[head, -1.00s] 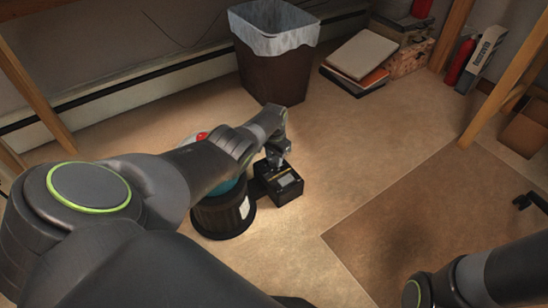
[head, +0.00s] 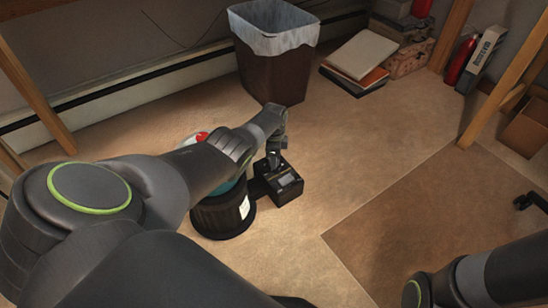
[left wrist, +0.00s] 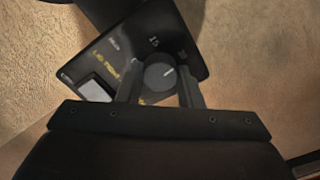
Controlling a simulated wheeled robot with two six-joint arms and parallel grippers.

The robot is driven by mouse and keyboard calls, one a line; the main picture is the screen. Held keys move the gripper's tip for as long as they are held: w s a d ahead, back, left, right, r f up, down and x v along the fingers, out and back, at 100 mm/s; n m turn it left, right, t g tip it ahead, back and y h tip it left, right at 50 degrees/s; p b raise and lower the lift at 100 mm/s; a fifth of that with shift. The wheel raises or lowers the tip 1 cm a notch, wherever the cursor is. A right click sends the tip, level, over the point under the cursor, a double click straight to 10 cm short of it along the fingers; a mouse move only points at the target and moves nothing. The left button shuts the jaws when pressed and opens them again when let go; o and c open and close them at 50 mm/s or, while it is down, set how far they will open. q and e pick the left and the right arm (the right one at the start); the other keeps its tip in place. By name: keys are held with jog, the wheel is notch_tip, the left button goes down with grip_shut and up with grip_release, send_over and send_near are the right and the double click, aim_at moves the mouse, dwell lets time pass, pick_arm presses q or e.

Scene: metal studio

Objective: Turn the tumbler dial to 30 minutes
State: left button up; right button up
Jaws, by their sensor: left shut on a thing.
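The tumbler (head: 222,216) is a dark drum on the floor, partly hidden behind my left arm in the head view. Its black control box (head: 290,188) sits at its right side; the box's face with yellow lettering also shows in the left wrist view (left wrist: 128,48). The round grey dial (left wrist: 160,76) is on that face, with a light mark at its upper right edge. My left gripper (left wrist: 158,80) is shut on the dial, one finger on each side; in the head view it comes down on the box from above (head: 274,160).
A bin with a pale liner (head: 272,62) stands behind the box. A brown mat (head: 420,225) covers floor at right. Floor between box and mat is clear.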

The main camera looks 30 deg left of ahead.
pick_arm(q)
jog(key=shift+m, duration=1)
jog(key=o, duration=1)
jog(key=shift+r, duration=0.15)
